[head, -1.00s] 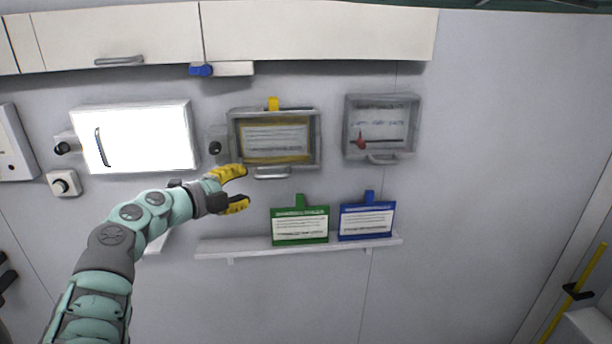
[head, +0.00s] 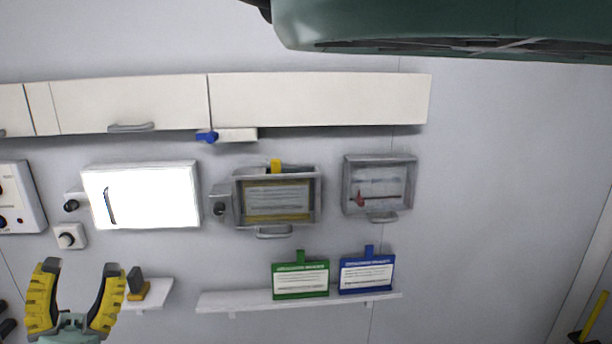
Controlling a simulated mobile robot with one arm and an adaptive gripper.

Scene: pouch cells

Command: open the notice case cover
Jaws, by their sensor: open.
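A grey wall case (head: 318,205) with a clear front holds a yellow-bordered notice (head: 277,200). A bar handle (head: 274,232) sits at its lower edge, and a yellow tab (head: 276,166) shows at its top. Its cover looks closed. A second grey case (head: 347,190) to its right holds a paper and a red item, with a handle (head: 383,217) below. I cannot tell which is the notice case. My gripper (head: 80,266) is open and empty at lower left, fingers upward, well apart from both cases.
A knob box (head: 219,206) adjoins the left case. A glowing white panel (head: 150,195) is left of it. A shelf (head: 240,302) below carries a green sign (head: 301,280) and a blue sign (head: 367,275). Cabinets (head: 315,100) run above. The wall at right is clear.

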